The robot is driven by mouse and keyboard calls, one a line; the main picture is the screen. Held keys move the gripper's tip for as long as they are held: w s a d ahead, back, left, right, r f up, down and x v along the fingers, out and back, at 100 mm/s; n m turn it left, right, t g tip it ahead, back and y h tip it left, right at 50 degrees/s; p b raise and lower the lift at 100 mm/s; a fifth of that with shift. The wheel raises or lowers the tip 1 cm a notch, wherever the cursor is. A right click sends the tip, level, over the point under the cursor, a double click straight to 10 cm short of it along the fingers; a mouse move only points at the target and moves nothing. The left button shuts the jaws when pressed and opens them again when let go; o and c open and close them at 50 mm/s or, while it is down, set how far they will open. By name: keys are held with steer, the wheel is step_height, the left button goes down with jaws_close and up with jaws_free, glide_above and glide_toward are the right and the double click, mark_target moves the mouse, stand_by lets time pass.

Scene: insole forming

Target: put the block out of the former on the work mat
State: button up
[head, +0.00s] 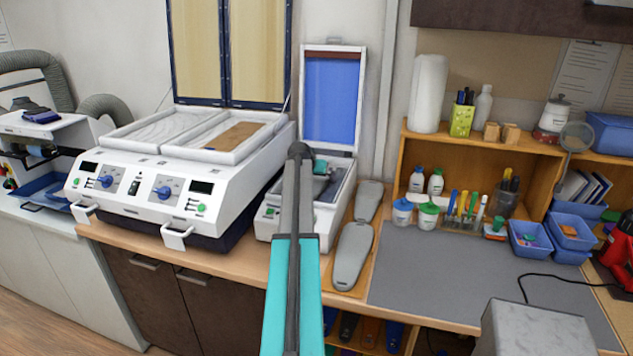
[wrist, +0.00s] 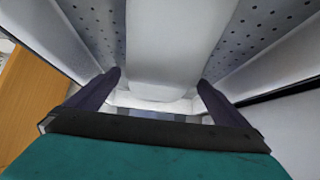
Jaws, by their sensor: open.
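The former (head: 268,226) is the small white machine with its blue-lined lid (head: 331,98) standing open. In the wrist view, the pale grey block (wrist: 176,45) lies lengthwise in the former's bed, over a floor with small holes (wrist: 250,22). My gripper (wrist: 158,84) is open, with one dark finger on each side of the block's near end. I cannot tell whether the fingers touch it. In the head view my gripper (head: 321,182) is low inside the former, and my arm hides much of the bed. The work mat (head: 430,262) is grey and lies on the bench to the right.
Two grey sole-shaped pieces (head: 353,256) lie on the bench between former and mat. A larger white machine (head: 150,190) stands left. Shelves with bottles, pens and blue bins (head: 530,238) border the mat's back. A grey box (head: 530,325) stands in front. The mat's middle is clear.

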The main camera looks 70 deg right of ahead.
mark_target(316, 177)
steer(key=c, duration=1.6)
steer(key=shift+o, duration=0.2)
steer(key=shift+r, duration=0.15)
step_height(316, 177, up, 18)
steer(key=b, duration=0.4)
